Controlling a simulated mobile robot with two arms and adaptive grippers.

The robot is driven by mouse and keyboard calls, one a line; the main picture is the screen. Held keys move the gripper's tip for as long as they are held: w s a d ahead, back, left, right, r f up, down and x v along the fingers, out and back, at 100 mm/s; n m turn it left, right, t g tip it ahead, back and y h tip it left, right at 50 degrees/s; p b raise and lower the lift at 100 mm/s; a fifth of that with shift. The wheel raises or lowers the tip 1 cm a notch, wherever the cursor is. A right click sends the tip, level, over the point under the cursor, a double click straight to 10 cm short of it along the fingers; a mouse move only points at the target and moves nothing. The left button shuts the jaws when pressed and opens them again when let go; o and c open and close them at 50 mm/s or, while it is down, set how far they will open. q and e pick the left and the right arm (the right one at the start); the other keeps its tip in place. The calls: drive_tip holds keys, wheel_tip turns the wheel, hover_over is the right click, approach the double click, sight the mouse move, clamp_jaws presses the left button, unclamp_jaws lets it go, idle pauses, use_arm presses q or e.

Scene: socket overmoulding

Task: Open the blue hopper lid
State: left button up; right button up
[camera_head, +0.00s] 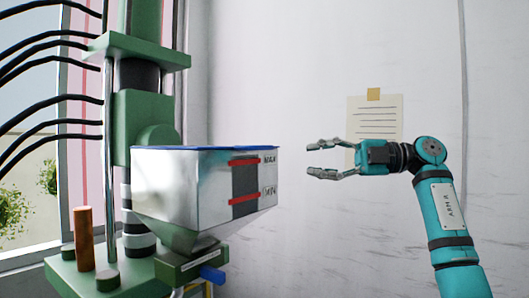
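The blue hopper lid (204,148) shows as a thin blue edge lying flat along the top of the silver hopper (205,195). The lid appears closed and is seen almost edge-on, so its upper face is hidden. My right gripper (310,158) comes in from the right on a teal arm. Its fingers are apart and empty, pointing left toward the hopper. It is at about the lid's height, to the right of the hopper, with a gap between them. My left gripper is not in view.
The green machine (145,120) stands behind and left of the hopper, with black hoses (50,68) running left. An orange-brown cylinder (83,238) stands on its base. A paper note (378,115) hangs on the wall behind my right gripper. The space between gripper and hopper is clear.

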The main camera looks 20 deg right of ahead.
sight(268, 147)
drive_tip(key=s+d+r+t+h, duration=0.1)
drive_tip(key=s+d+r+h, duration=0.2)
drive_tip(key=s+r, duration=0.4)
drive_tip(key=p+x, duration=0.1)
drive_tip(key=x, duration=1)
drive_tip(key=f+p+x, duration=0.1)
drive_tip(key=x, duration=0.4)
drive_tip(key=shift+s+a+f+p, duration=0.1)
drive_tip(key=shift+a+p, duration=0.25)
drive_tip(key=shift+c, duration=0.4)
clamp_jaws()
